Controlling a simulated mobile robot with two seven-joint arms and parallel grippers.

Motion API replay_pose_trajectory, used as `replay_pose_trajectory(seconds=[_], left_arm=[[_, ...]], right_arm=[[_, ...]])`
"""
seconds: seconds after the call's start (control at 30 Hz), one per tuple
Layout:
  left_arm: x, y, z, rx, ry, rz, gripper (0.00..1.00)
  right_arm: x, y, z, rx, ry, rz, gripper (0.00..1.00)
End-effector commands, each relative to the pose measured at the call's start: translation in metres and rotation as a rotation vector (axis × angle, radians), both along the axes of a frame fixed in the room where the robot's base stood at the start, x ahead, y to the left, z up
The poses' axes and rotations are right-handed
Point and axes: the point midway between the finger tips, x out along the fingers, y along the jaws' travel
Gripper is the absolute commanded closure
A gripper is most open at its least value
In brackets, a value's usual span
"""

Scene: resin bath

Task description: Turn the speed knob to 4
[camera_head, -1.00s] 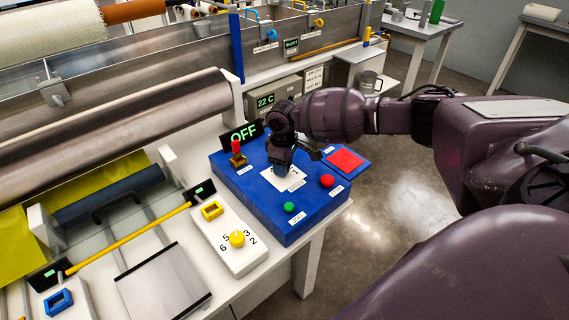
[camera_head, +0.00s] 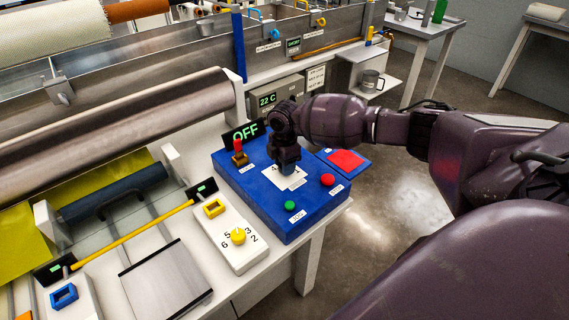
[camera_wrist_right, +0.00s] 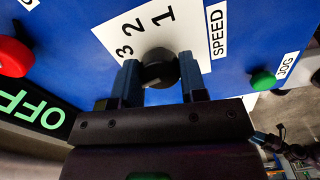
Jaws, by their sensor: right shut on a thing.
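The speed knob (camera_wrist_right: 159,68) is a small black knob on a white dial plate (camera_wrist_right: 120,38) printed with 1, 2 and 3 in the right wrist view. A SPEED label (camera_wrist_right: 217,33) is beside it. My right gripper (camera_head: 287,169) points down over the blue control box (camera_head: 262,204), its fingers shut on the knob from both sides. In the head view the gripper hides the knob, and a 4 shows on the plate's far left part. I cannot tell which number the knob points to. My left gripper is not in view.
A red lever (camera_head: 238,148), a green JOG button (camera_head: 290,205) and a red button (camera_head: 327,180) are on the blue box around the gripper. An OFF display (camera_head: 245,132) stands behind. A white panel with a yellow knob (camera_head: 238,236) is at the front left.

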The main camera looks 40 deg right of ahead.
Motion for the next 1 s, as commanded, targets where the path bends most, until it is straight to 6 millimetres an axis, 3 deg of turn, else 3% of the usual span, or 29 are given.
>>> replay_pose_trajectory(seconds=[0.4,0.93,0.97,1.0], left_arm=[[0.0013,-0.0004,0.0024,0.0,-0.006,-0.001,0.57],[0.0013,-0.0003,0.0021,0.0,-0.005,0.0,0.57],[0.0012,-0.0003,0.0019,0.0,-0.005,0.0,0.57],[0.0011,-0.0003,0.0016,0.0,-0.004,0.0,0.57]], right_arm=[[-0.0003,0.0003,-0.0002,0.001,0.001,0.18,0.85],[-0.0001,0.0005,0.0,0.001,0.0,0.205,0.85],[-0.0001,0.0005,0.0,0.001,0.0,0.205,0.59],[-0.0001,0.0005,0.0,0.001,0.0,0.204,0.53]])
